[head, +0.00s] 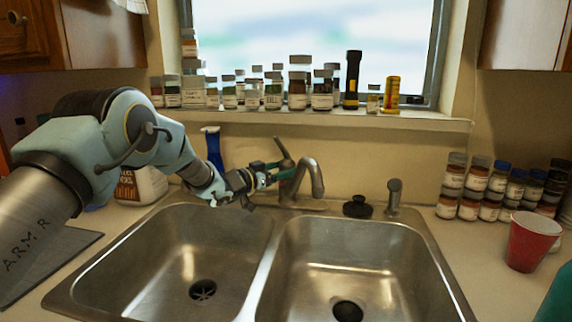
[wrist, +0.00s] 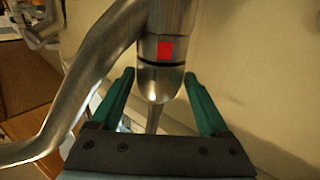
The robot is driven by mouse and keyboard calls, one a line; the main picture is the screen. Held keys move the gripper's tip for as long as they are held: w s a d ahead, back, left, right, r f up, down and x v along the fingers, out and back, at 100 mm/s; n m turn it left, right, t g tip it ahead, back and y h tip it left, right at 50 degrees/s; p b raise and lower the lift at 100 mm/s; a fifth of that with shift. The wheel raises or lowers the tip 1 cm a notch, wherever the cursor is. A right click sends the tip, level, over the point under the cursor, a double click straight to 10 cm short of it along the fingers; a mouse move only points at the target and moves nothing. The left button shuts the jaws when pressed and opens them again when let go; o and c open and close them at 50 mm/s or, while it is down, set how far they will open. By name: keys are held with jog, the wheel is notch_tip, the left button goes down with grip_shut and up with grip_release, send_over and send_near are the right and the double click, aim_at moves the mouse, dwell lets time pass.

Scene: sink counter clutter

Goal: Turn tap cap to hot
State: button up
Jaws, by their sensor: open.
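The tap (head: 305,180) stands behind the divider of the double sink, its curved spout pointing to the front. Its lever handle (head: 283,150) tilts up and to the left. In the wrist view the metal tap cap (wrist: 161,80) has a red mark (wrist: 165,49) and a dark ring, and the spout (wrist: 90,80) runs down to the left. My gripper (head: 270,172) reaches the tap from the left. In the wrist view its two green fingers (wrist: 156,85) are open, one on each side of the cap's lower rounded part. Contact cannot be told.
The double sink's steel rim (head: 268,255) lies below. A black stopper (head: 357,207) and a sprayer (head: 394,197) stand right of the tap. A blue bottle (head: 213,148) is behind my arm. Jars (head: 297,90) line the sill. A red cup (head: 532,240) stands right.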

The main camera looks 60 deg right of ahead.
jog(key=shift+s+d, duration=0.15)
jog(key=shift+d, duration=0.2)
jog(key=shift+c, duration=0.2)
